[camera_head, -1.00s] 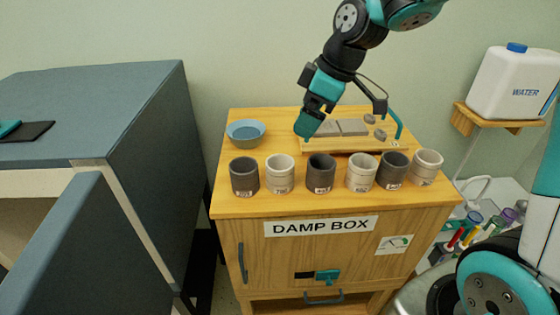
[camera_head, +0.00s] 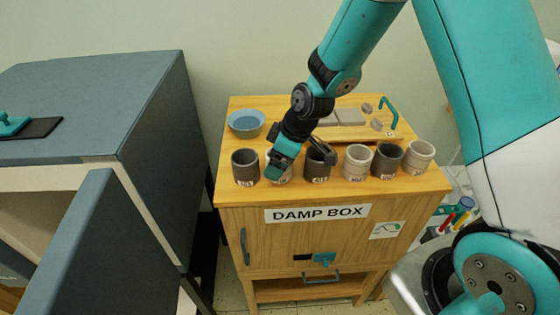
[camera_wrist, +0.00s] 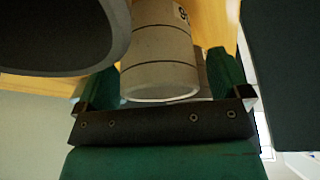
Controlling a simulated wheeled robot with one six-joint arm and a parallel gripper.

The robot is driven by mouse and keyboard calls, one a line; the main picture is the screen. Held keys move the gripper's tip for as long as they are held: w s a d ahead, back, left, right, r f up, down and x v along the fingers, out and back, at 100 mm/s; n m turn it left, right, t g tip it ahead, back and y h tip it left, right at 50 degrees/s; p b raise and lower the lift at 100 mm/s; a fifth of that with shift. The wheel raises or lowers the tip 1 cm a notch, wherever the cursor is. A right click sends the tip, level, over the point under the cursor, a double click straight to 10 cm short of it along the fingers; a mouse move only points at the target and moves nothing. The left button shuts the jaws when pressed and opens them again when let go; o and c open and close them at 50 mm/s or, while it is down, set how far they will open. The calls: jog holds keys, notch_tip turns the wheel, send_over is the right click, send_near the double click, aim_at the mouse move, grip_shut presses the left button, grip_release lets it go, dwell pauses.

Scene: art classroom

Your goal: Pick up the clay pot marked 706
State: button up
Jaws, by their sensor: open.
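Several clay pots stand in a row along the front of the wooden damp box top (camera_head: 415,187), alternating dark and pale. Their labels are too small to read surely, so I cannot tell which is 706. My gripper (camera_head: 284,162) is over the second pot from the left, a pale one (camera_head: 284,180), and hides most of it. In the wrist view a pale pot (camera_wrist: 160,60) lies between the two open green fingers (camera_wrist: 162,85), with part of its label at the top edge. I cannot tell whether the fingers touch it.
Dark pots (camera_head: 245,167) and (camera_head: 317,165) stand close on either side. Behind are a blue bowl (camera_head: 246,123) and a board with grey slabs (camera_head: 350,117). A dark rim (camera_wrist: 60,35) crowds the wrist view's upper left. A blue-grey cabinet (camera_head: 120,110) stands at left.

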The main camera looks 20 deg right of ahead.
jog(key=shift+w+a+f, duration=0.1)
jog(key=shift+a+f, duration=0.1)
jog(key=shift+f, duration=0.45)
jog(key=c, duration=1.1)
jog(key=shift+o, duration=0.2)
jog(key=shift+r, duration=0.1)
